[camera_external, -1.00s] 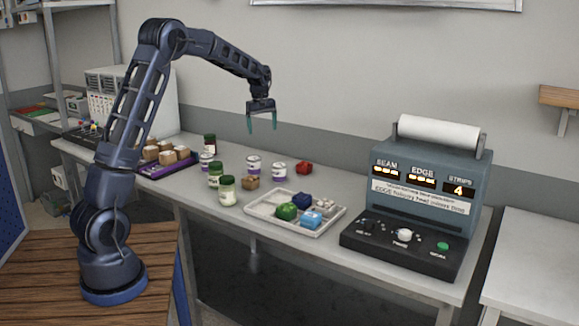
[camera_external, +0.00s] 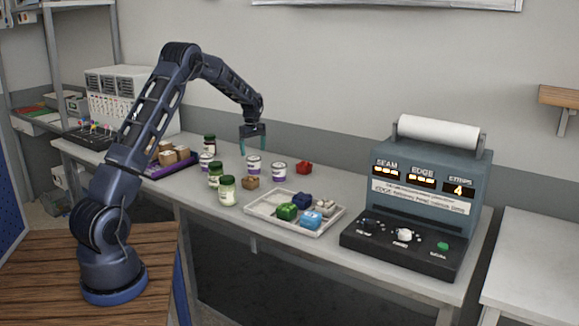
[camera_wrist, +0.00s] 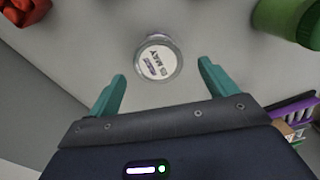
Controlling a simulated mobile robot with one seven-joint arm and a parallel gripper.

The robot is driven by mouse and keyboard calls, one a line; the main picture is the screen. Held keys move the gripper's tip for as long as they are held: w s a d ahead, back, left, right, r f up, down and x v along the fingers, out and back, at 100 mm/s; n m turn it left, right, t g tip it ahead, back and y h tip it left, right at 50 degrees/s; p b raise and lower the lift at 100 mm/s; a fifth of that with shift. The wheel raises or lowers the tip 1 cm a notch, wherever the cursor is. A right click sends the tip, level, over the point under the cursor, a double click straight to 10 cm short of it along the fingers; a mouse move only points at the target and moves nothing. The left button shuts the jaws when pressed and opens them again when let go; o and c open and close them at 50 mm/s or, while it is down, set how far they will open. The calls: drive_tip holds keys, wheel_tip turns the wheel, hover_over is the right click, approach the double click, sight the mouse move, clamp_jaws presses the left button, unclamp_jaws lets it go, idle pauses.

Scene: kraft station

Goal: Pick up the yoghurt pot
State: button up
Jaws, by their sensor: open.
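My gripper (camera_external: 254,150) is open and empty, fingers pointing down, close above the middle pot in the outside view. In the wrist view a round pot top (camera_wrist: 157,62) with a white label reading "MAY" shows just ahead of my open gripper (camera_wrist: 162,70), roughly centred between the fingertips. No finger visibly touches it. I cannot tell for certain which pot that is.
Green-lidded jars (camera_external: 227,191) and a small brown box (camera_external: 250,182) stand in front. A red item (camera_external: 304,167) lies right. A light tray (camera_external: 258,207) holds coloured items. A purple tray (camera_external: 183,168) holds boxes. A machine (camera_external: 425,185) stands right.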

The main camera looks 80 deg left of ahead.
sight(254, 157)
drive_tip(key=shift+w+a+f, duration=0.1)
drive_tip(key=shift+f, duration=1.2)
drive_tip(key=shift+a+f, duration=0.1)
drive_tip(key=shift+f, duration=1.2)
drive_tip(key=shift+c, duration=0.5)
drive_tip(key=c, duration=0.9)
drive_tip(key=shift+r, duration=0.15)
